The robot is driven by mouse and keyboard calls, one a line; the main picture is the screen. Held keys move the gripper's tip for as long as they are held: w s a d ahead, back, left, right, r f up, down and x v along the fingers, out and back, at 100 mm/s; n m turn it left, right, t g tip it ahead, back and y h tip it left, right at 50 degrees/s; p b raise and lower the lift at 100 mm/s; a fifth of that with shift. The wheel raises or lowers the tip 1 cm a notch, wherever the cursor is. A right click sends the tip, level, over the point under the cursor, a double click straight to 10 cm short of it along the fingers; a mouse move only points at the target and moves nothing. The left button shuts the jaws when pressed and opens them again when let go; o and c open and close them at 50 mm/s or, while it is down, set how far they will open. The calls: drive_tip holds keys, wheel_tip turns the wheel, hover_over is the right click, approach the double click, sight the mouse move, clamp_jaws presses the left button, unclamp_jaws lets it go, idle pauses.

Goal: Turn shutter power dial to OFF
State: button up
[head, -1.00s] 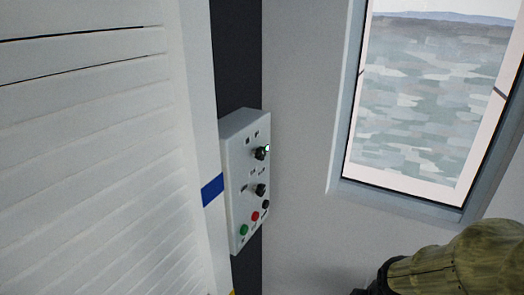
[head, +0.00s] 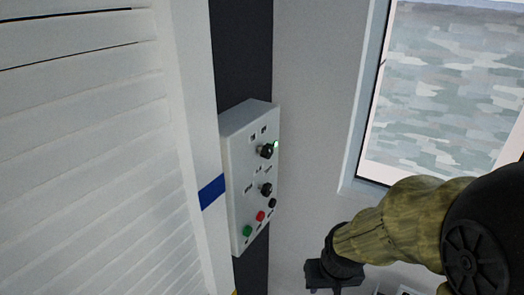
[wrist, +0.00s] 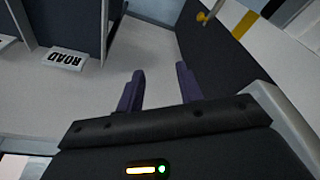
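The shutter control box (head: 236,160) is a pale grey panel on a dark strip beside the white shutter in the head view. It has an upper black dial (head: 266,151) with a small green light (head: 276,144) next to it, and a lower black dial (head: 266,189). Labels are too small to read. My gripper (head: 330,284) is at the bottom of the head view, below and right of the box and apart from it. In the wrist view my gripper (wrist: 159,92) has its two fingers apart with nothing between them. The box is not recognisable in the wrist view.
The white slatted shutter (head: 90,150) fills the left of the head view. A green button (head: 247,231), a red button (head: 260,216) and a black knob (head: 273,203) sit low on the box. A window (head: 440,90) is at right.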

drive_tip(key=shift+o, duration=1.9)
drive_tip(key=shift+w+d+r, duration=0.1)
drive_tip(key=shift+w, duration=0.1)
drive_tip(key=w+d+r+n+t+y+b, duration=0.1)
drive_tip(key=w+d+r+n+t, duration=0.2)
drive_tip(key=w+r+t, duration=0.45)
drive_tip(key=w+d+r+n+t+b, duration=0.1)
drive_tip(key=w+d+r+n+t, duration=0.25)
drive_tip(key=w, duration=0.65)
wheel_tip(320, 180, up, 8)
drive_tip(key=a+r+n+t+y, duration=0.1)
drive_tip(key=a+n+y, duration=0.1)
drive_tip(key=n+y, duration=0.55)
drive_tip(key=s+a+r+n+g+y+b, duration=0.1)
drive_tip(key=s+r+n+g+y, duration=0.1)
drive_tip(key=s+n+g+y, duration=0.2)
drive_tip(key=s+n+y, duration=0.2)
drive_tip(key=shift+s+n+g, duration=0.3)
drive_tip(key=shift+s+n, duration=0.1)
